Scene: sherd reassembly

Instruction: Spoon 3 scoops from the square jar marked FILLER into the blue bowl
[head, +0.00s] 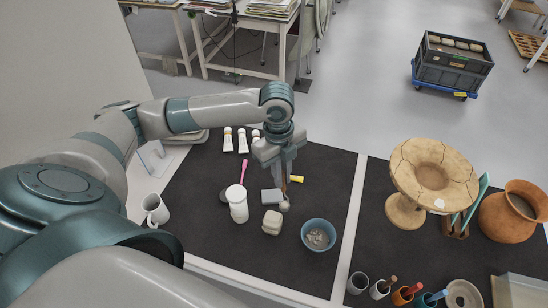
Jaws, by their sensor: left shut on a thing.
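My left gripper (282,178) points down over the dark mat and is shut on a spoon (284,206), whose rounded end hangs below the fingers. A pale squarish jar (272,223) stands just below the spoon in the picture; no marking on it can be read, so I cannot tell for sure that it is the FILLER jar. The blue bowl (319,234) stands to its right, with some greyish stuff inside. The spoon's end is apart from the bowl. Whether the spoon carries anything is too small to tell. My right gripper is not in view.
A mug (155,210) stands at left. A pale strip (350,220) divides the mat; a large clay vessel (430,175) and several cups are beyond it.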

